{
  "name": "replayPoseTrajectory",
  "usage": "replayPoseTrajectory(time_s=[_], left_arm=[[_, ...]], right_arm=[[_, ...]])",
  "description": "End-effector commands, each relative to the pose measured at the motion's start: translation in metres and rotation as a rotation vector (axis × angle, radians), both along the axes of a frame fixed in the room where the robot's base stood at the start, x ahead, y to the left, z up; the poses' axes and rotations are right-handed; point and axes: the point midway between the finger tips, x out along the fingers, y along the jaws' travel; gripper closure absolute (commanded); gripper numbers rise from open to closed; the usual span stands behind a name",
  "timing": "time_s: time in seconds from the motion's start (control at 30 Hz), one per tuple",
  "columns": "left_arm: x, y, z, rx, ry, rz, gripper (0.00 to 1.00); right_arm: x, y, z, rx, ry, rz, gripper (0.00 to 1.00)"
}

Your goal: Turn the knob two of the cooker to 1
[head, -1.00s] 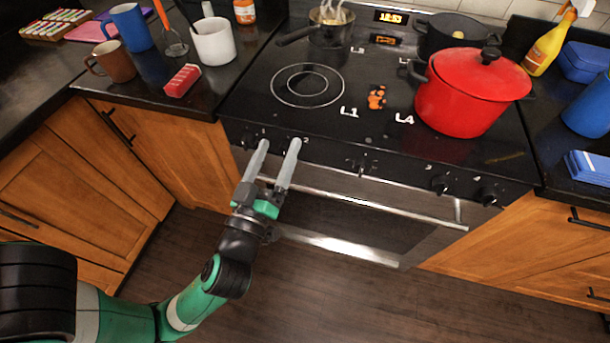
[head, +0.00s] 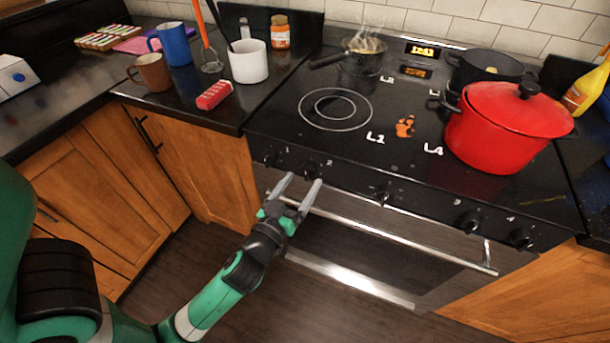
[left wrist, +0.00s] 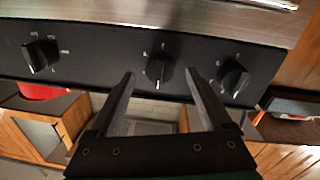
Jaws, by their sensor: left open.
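The cooker's front panel (head: 425,208) carries a row of black knobs. Knob two (head: 311,168), beside a white 2, is second from the left. In the left wrist view, which looks upside down, knob two (left wrist: 159,70) is in the middle, its white pointer mark aimed at the picture's bottom. My left gripper (head: 301,183) is open and empty, its fingertips just below and in front of knob two in the head view. In the wrist view the fingertips (left wrist: 159,74) flank that knob, apparently without touching it. My right gripper is not in view.
Knob one (head: 269,156) is close on the left; the centre knob (head: 383,194) is farther right. The oven handle (head: 390,235) runs below the panel. A red pot (head: 505,130) and a steaming pan (head: 362,58) stand on the hob. The floor in front is clear.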

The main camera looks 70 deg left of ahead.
Motion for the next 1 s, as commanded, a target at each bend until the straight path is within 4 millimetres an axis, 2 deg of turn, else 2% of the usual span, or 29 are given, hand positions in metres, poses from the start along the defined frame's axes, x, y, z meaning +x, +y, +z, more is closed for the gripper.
replayPoseTrajectory(time_s=[0.17, 0.47, 0.9, 0.93, 1.0], left_arm=[[0.017, 0.014, 0.000, -0.001, -0.001, 0.000, 0.18], [0.019, 0.017, -0.001, 0.000, 0.001, -0.001, 0.18], [0.019, 0.016, -0.001, -0.001, 0.001, -0.001, 0.95], [0.019, 0.016, -0.001, -0.001, 0.001, -0.001, 1.00], [0.019, 0.016, -0.001, 0.000, 0.001, -0.001, 1.00]], right_arm=[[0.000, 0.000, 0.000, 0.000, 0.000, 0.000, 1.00], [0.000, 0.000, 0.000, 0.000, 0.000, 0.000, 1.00], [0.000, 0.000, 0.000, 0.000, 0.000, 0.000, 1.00], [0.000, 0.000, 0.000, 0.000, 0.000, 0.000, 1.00], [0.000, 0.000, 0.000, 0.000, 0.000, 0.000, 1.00]])
